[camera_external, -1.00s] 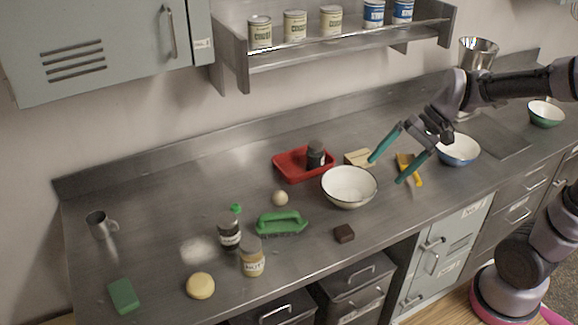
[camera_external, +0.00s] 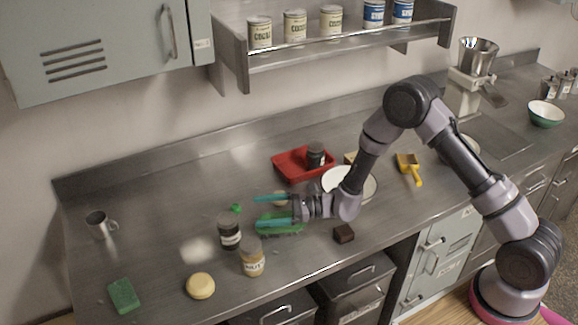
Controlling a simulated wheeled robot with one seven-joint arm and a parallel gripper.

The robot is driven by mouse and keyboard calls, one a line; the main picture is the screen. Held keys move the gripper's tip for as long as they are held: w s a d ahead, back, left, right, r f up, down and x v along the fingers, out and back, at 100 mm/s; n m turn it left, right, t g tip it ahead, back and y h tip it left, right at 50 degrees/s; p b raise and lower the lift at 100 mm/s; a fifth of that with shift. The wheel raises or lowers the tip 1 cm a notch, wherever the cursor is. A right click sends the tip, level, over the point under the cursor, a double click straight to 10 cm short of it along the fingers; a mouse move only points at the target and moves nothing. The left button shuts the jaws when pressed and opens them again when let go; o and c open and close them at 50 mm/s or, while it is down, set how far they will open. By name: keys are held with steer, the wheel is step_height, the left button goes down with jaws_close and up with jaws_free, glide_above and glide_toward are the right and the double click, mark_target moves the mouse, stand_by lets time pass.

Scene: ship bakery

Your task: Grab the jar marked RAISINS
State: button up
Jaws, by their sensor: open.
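A dark jar (camera_external: 230,236) with a white label stands upright on the steel counter, left of centre; its label is too small to read. Beside it, nearer the front edge, stands a tan jar (camera_external: 252,260) with a label that seems to read NUTS. Another dark jar (camera_external: 315,158) stands in a red tray at the back; its label is not readable. My gripper (camera_external: 259,210) is open and empty.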

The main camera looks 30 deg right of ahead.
mark_target(226, 218)
steer(key=shift+m+t+h, duration=0.3)
steer(key=shift+m+t, duration=0.4)
steer(key=shift+m, duration=0.1)
steer(key=shift+w+a+f, duration=0.65)
steer(key=shift+w+a, duration=0.3)
steer(key=shift+a, duration=0.7)
steer(key=shift+w+a+f, duration=0.65)
steer(key=shift+w+a, duration=0.25)
steer(key=shift+a, duration=0.7)
steer(key=shift+w+a+f, duration=0.65)
steer(key=shift+w+a, duration=0.3)
steer(key=shift+a, duration=0.7)
steer(key=shift+r, duration=0.1)
jaws_close()
